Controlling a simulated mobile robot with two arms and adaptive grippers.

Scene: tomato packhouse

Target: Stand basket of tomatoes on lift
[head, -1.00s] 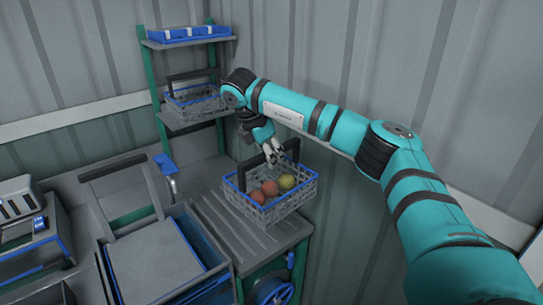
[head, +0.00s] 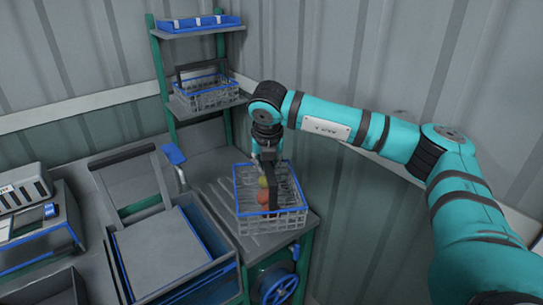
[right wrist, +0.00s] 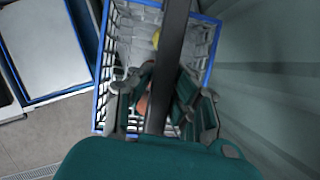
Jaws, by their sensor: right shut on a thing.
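The wire basket (head: 272,222) with a blue rim holds a few red and yellow tomatoes (head: 263,199). It is over the near right part of the lift's grey ribbed top (head: 228,207); I cannot tell whether it touches. My right gripper (head: 268,157) is above the basket, shut on its dark upright handle (head: 272,187). In the right wrist view the gripper's green fingers (right wrist: 163,108) flank the handle (right wrist: 174,50), with the blue rim (right wrist: 103,80) and a yellow tomato (right wrist: 157,39) beyond. The fingers hide part of the basket. My left gripper is out of view.
Another basket (head: 208,98) stands on a shelf behind, below a blue tray (head: 200,24). A grey-topped blue bin (head: 165,255) is left of the lift. A blue handwheel (head: 279,287) is below its front. Corrugated walls close off the back and right.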

